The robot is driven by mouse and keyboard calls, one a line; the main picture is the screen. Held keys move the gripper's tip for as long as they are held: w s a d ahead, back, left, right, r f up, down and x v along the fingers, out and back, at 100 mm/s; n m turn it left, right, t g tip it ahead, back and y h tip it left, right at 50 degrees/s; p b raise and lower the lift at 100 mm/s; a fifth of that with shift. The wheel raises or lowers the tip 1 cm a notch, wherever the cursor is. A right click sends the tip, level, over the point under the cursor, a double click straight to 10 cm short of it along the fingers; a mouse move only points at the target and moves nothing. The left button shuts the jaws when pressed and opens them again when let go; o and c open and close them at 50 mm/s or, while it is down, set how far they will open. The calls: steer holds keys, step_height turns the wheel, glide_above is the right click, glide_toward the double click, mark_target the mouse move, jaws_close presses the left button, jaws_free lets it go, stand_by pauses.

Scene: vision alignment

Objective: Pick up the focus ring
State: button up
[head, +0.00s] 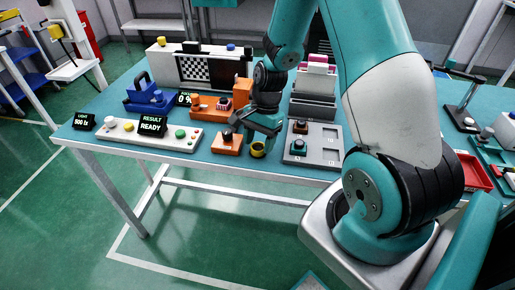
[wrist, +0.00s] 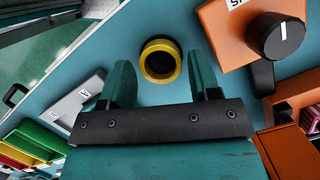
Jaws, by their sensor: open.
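The focus ring looks like a yellow ring (wrist: 178,61) with a dark inside, lying on the teal table just beyond and between my fingertips in the wrist view. In the head view the yellow ring (head: 258,149) sits near the table's front edge, just below my gripper (head: 262,132). My gripper (wrist: 162,75) is open in the wrist view, its two teal fingers apart and nothing between them. The ring is not gripped. How high the fingertips are above the table I cannot tell.
An orange block with a black knob (wrist: 281,37) stands close to the right finger. A grey tray with numbered slots (head: 313,146) lies right of the ring in the head view. A white control panel (head: 150,135) with a "RESULT READY" display lies to the left. The table edge is close.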

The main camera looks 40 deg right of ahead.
steer(key=shift+a+f, duration=0.15)
steer(key=shift+f, duration=0.4)
steer(key=c, duration=0.7)
steer(key=shift+r, duration=0.15)
